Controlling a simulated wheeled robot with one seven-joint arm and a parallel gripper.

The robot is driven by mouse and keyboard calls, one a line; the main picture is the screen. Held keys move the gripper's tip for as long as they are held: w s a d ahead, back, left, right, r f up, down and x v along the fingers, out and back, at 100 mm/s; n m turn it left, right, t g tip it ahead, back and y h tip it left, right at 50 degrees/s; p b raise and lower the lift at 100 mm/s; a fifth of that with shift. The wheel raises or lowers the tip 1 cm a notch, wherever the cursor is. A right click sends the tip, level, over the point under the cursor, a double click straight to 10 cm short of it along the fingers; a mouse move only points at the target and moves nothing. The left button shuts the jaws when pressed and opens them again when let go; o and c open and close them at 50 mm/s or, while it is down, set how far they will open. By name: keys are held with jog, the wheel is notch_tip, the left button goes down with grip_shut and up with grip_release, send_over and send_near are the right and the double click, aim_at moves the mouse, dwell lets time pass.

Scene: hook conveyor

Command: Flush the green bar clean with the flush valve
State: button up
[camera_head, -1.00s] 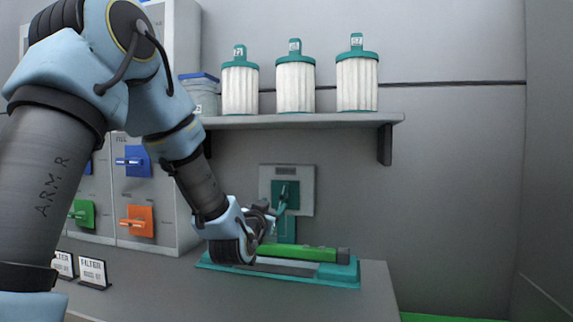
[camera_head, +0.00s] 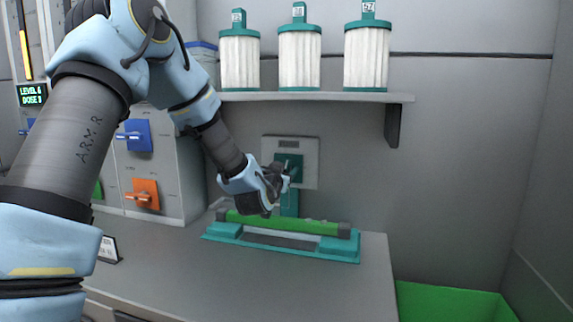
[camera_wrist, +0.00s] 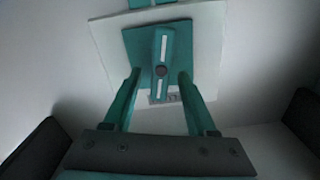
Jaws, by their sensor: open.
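The green bar (camera_head: 300,226) lies across a teal tray (camera_head: 340,250) on the counter, with dark grey end caps. The flush valve (camera_head: 289,166) is a teal body on a pale wall plate above and behind the bar. My gripper (camera_head: 280,180) is in front of the valve and partly hides it. In the wrist view my gripper (camera_wrist: 160,78) is open, with its teal fingers on either side of the valve's white-striped lever (camera_wrist: 164,48). Contact cannot be told.
A shelf (camera_head: 320,97) with three white filters (camera_head: 299,60) hangs above the valve. Cabinets with a blue handle (camera_head: 134,136) and an orange handle (camera_head: 145,194) stand at left. The counter's front (camera_head: 250,285) is clear. A green bin (camera_head: 450,303) is at lower right.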

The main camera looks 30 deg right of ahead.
jog(key=shift+x, duration=0.9)
grip_shut()
